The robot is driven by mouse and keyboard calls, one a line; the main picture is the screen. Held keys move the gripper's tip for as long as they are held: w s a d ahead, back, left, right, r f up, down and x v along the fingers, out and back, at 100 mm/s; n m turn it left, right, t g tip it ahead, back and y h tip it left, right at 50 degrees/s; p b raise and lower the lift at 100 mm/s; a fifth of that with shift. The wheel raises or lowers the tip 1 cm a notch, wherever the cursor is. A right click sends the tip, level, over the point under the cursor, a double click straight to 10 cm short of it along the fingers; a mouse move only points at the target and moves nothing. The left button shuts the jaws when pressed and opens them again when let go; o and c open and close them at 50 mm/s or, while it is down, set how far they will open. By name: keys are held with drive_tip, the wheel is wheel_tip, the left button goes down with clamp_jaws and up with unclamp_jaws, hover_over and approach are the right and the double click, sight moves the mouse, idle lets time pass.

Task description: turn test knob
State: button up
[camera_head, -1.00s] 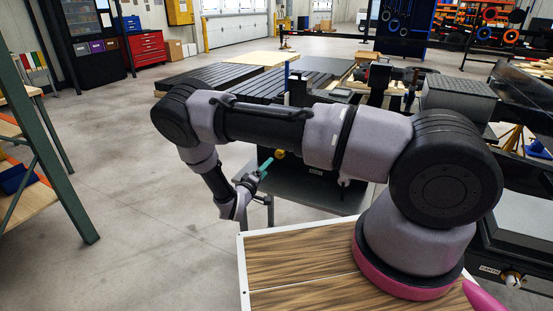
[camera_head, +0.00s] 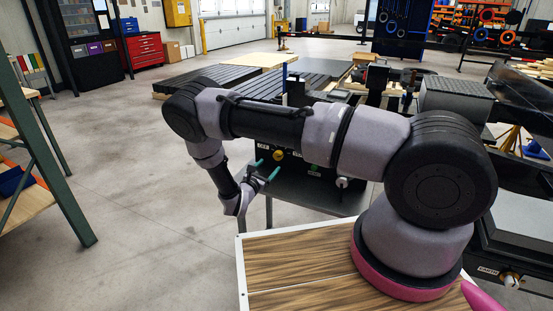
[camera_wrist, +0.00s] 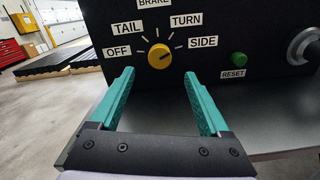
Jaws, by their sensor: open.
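The round yellow-orange test knob (camera_wrist: 159,56) is on a black panel (camera_wrist: 215,45) in the wrist view. Labels OFF, TAIL, BRAKE, TURN and SIDE are arranged around it; its exact setting is hard to read. The knob also shows in the head view (camera_head: 279,155). My gripper (camera_wrist: 159,74) is open, its two teal fingers apart and pointing at the panel. The knob appears between and beyond the fingertips, with nothing held. In the head view my gripper (camera_head: 268,168) is just in front of the panel; contact with the knob is not visible.
A green button (camera_wrist: 239,59) labelled RESET and a round metal fitting (camera_wrist: 303,46) are right of the knob. A grey metal shelf (camera_wrist: 270,115) extends below the panel. Open floor (camera_head: 130,200) lies to the left, with a green-framed rack (camera_head: 55,150) at the far left.

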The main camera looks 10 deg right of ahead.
sight(277, 157)
drive_tip(key=x, duration=0.8)
drive_tip(key=shift+w, duration=0.15)
